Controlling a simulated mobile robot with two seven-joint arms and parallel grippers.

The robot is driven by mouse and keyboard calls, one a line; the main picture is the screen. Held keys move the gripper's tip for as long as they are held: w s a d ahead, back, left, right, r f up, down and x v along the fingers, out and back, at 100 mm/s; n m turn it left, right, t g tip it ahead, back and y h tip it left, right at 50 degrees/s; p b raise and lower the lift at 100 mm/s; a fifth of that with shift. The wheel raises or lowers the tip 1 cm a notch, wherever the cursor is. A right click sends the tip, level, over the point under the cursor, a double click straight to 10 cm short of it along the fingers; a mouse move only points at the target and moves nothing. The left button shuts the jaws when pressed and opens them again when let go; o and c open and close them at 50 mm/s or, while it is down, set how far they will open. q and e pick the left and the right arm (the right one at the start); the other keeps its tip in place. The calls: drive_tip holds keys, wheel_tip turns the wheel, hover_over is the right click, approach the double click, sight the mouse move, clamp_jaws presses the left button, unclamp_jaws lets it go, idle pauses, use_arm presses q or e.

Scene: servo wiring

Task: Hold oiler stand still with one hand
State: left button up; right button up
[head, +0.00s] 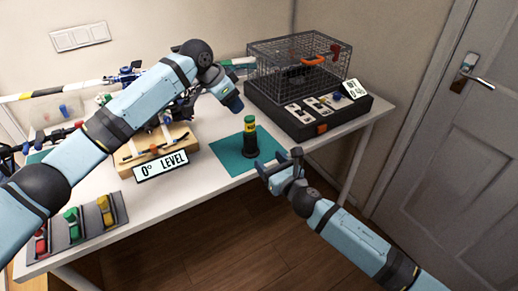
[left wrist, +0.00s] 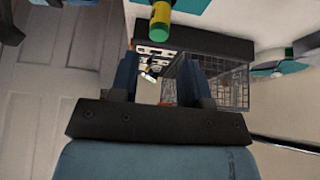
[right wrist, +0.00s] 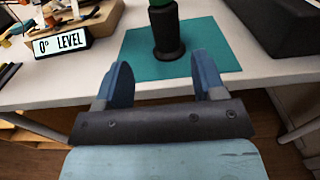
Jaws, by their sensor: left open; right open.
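The oiler stand (head: 250,150) is a black upright holder on a teal mat (head: 228,160), with a green and yellow oiler (head: 250,125) standing in it. My right gripper (head: 277,164) is open and empty, low at the table's front edge, just in front of the stand and apart from it. In the right wrist view the stand (right wrist: 167,42) shows beyond and between the two open fingers. My left gripper (head: 233,102) is open and empty, above and to the left of the oiler. The oiler (left wrist: 160,20) shows at the top of the left wrist view.
A wire cage (head: 300,70) on a black base (head: 345,115) stands behind and to the right. A "0° LEVEL" sign (head: 161,166) and a wooden fixture sit to the left. A tray with red, green and yellow items (head: 90,215) is at front left. A door (head: 440,150) is at right.

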sight(247, 118)
drive_tip(key=x, duration=1.2)
drive_tip(key=shift+w, duration=0.2)
drive_tip(key=c, duration=0.8)
drive_tip(key=shift+o, duration=0.2)
use_arm(q)
drive_tip(key=shift+g+y, duration=0.3)
drive_tip(key=shift+y, duration=0.2)
drive_tip(key=x, duration=0.7)
drive_tip(key=d+x, duration=0.1)
drive_tip(key=x, duration=0.3)
drive_tip(key=shift+w+r, duration=0.2)
drive_tip(key=shift+w, duration=0.05)
drive_tip(key=c, duration=0.7)
